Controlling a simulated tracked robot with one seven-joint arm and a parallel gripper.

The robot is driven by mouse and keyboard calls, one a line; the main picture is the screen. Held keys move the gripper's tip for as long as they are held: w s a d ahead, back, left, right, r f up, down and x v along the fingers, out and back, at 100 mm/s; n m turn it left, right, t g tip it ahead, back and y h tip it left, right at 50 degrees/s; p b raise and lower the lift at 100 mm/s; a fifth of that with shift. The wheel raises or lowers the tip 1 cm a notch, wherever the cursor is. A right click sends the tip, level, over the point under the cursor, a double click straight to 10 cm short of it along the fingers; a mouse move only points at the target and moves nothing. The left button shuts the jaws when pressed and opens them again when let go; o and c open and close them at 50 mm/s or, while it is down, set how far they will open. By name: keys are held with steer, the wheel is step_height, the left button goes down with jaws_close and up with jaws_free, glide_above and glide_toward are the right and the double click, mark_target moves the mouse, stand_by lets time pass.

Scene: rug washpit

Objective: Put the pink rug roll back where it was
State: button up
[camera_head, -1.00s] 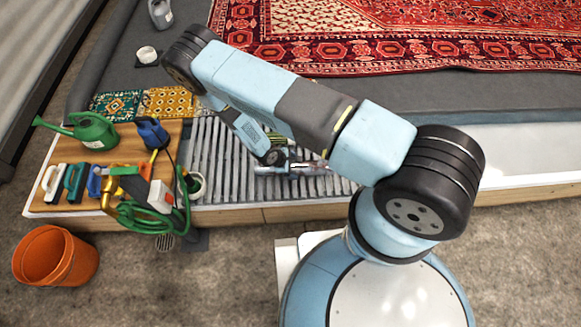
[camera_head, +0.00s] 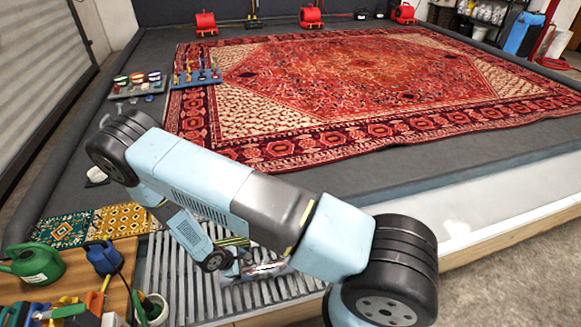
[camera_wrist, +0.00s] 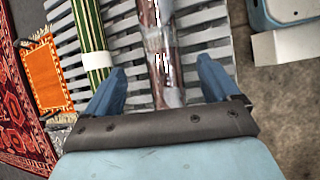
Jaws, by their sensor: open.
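My gripper (camera_wrist: 160,78) is open in the wrist view, its two blue fingers apart over the slatted grate. A brownish-pink roll (camera_wrist: 158,40) with pale, glossy patches runs between the fingers, its near end close to the gripper's palm. I cannot tell whether the fingers touch it, nor whether it is the pink rug roll. A green striped roll (camera_wrist: 91,40) with a white band lies left of the left finger. In the head view, my arm hides most of the gripper and rolls; part of the green striped roll (camera_head: 234,241) shows on the grate (camera_head: 190,292).
An orange mat (camera_wrist: 47,75) lies left of the rolls in the wrist view. In the head view, a green watering can (camera_head: 34,262) and tools crowd the wooden board at lower left. A large red rug (camera_head: 350,75) covers the floor behind.

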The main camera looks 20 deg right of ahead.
steer(key=w+d+r+m, duration=0.15)
steer(key=w+r, duration=0.35)
steer(key=r, duration=0.5)
steer(key=w+r+m, duration=0.3)
steer(key=w+r, duration=0.1)
steer(key=r, duration=0.7)
steer(key=w+d+r+m+y, duration=0.15)
steer(key=d+r, duration=0.25)
steer(key=r, duration=0.7)
steer(key=d+r+m+y, duration=0.1)
steer(key=d+r+m, duration=0.3)
steer(key=r, duration=0.8)
steer(key=s+d+r+m, duration=0.1)
steer(key=s+d+r, duration=0.2)
steer(key=r, duration=0.3)
steer(key=s+d+r+m+t+y, duration=0.1)
steer(key=s+d+r, duration=0.3)
steer(key=r, duration=0.1)
steer(key=s+d+r+m, duration=0.1)
steer(key=s+d+r, duration=0.2)
steer(key=r, duration=0.3)
steer(key=s+d+r+m+t+y, duration=0.1)
steer(key=s+r, duration=0.3)
steer(key=s, duration=0.3)
steer(key=s+d+r+m+t+y, duration=0.1)
steer(key=s+r, duration=0.3)
steer(key=s, duration=0.4)
steer(key=shift+s+r+m+t, duration=0.25)
steer(key=shift+s+m+t, duration=0.05)
steer(key=shift+m, duration=0.4)
